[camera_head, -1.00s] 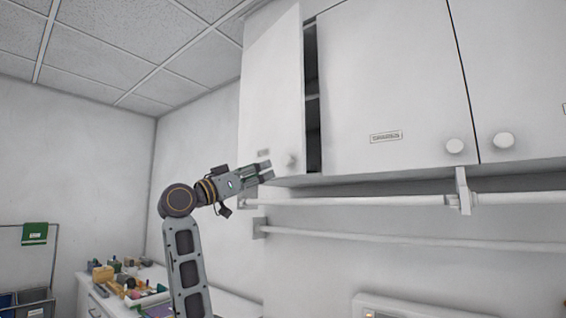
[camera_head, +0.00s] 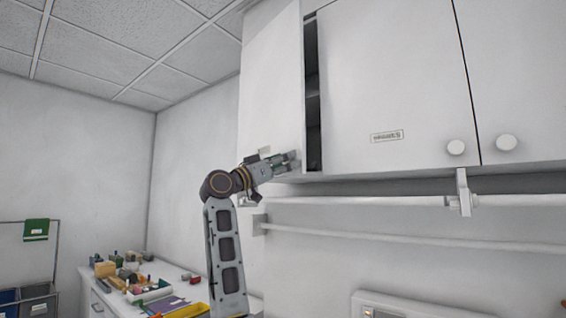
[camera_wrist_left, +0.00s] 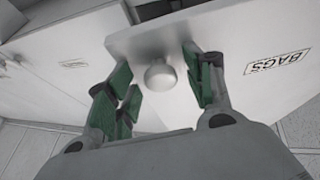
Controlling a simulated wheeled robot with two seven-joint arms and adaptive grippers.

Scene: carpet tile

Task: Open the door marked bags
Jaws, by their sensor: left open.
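The door marked bags (camera_head: 270,85) is the white leftmost door of the wall cupboard and stands partly open, with a dark gap along its right edge. In the left wrist view its BAGS label (camera_wrist_left: 277,62) is on the right and its round pale knob (camera_wrist_left: 160,75) is near the middle. My left gripper (camera_head: 292,160) is at the door's lower right corner. Its green-padded fingers are open, one on each side of the knob, with space showing between pads and knob. In the head view the gripper hides the knob. My right gripper is not in view.
A white rail (camera_head: 360,201) runs below the cupboard. A counter with several small objects (camera_head: 135,275) stands at lower left.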

